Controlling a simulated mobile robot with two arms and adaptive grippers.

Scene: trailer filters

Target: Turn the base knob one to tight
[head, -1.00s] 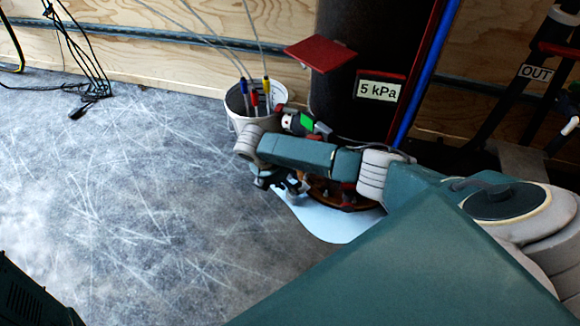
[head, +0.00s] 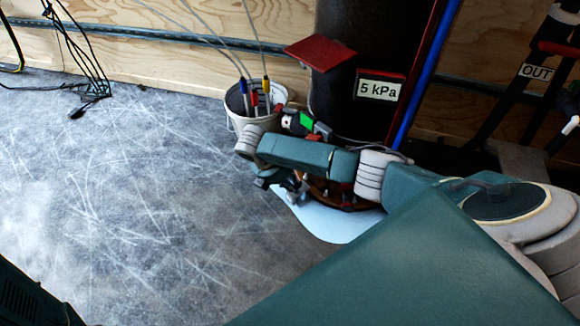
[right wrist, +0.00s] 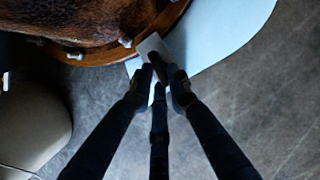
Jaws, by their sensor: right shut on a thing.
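The base knob (right wrist: 152,46) is a pale grey piece at the rim of the filter's round base. My right gripper (right wrist: 161,82) has its dark fingers closed around it in the right wrist view, covering its lower part. In the head view my right gripper (head: 291,188) is low beside the base, partly hidden under my forearm. The orange-brown base rim (right wrist: 110,57) carries other small grey fittings. The base (head: 335,195) shows only in part in the head view. I cannot tell how tight the knob is. My left gripper is not in view.
The dark filter column (head: 345,70) with a 5 kPa label (head: 380,90) rises behind my arm. A white bucket (head: 240,120) with cables stands left of it. A pale blue sheet (head: 335,222) lies under the base. The grey floor to the left is clear.

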